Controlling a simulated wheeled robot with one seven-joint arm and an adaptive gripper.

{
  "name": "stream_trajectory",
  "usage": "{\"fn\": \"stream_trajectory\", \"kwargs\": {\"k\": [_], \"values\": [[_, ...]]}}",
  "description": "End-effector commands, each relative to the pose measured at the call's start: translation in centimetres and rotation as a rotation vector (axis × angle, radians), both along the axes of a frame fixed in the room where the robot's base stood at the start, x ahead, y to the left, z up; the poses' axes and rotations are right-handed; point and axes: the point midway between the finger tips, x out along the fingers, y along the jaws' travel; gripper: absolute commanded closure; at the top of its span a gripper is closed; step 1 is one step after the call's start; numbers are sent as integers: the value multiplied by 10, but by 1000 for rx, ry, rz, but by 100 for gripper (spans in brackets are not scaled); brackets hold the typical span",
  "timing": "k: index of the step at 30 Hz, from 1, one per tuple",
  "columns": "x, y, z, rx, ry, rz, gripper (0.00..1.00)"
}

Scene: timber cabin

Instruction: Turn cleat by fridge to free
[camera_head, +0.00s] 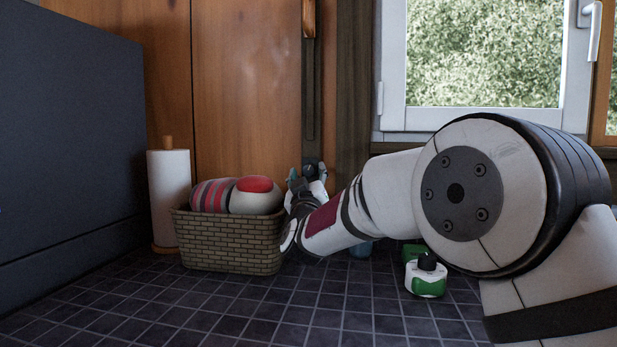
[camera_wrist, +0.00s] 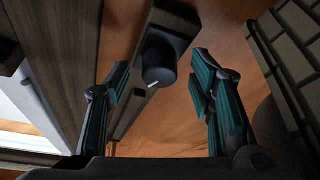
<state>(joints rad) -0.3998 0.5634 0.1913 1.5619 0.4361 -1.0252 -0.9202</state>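A dark round knob with a white mark (camera_wrist: 160,62) sits on a dark square plate on an upright wooden strip; it looks like the cleat, though I cannot be sure. My gripper (camera_wrist: 158,88) is open with teal-padded fingers, one on either side of the knob in the wrist view. The fingers appear apart from the knob. In the head view my gripper (camera_head: 308,180) is small and partly hidden by my wrist, just right of the basket. The large dark grey body at the left (camera_head: 70,150) looks like the fridge.
A woven basket (camera_head: 228,246) with rounded striped and red items stands close left of my gripper; its wall shows in the wrist view (camera_wrist: 300,50). A paper towel roll (camera_head: 168,195) stands behind it. A white-green bottle (camera_head: 426,280) stands under my arm. A window is behind.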

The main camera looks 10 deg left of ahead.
Motion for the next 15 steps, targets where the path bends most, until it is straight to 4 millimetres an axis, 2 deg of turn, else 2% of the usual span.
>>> {"fn": "stream_trajectory", "kwargs": {"k": [8, 11, 15], "values": [[-3, 0, -1, 0, 0, 0, 51], [-11, -1, -4, 0, -1, 1, 51], [-33, -3, -12, -2, 1, 2, 51]]}}
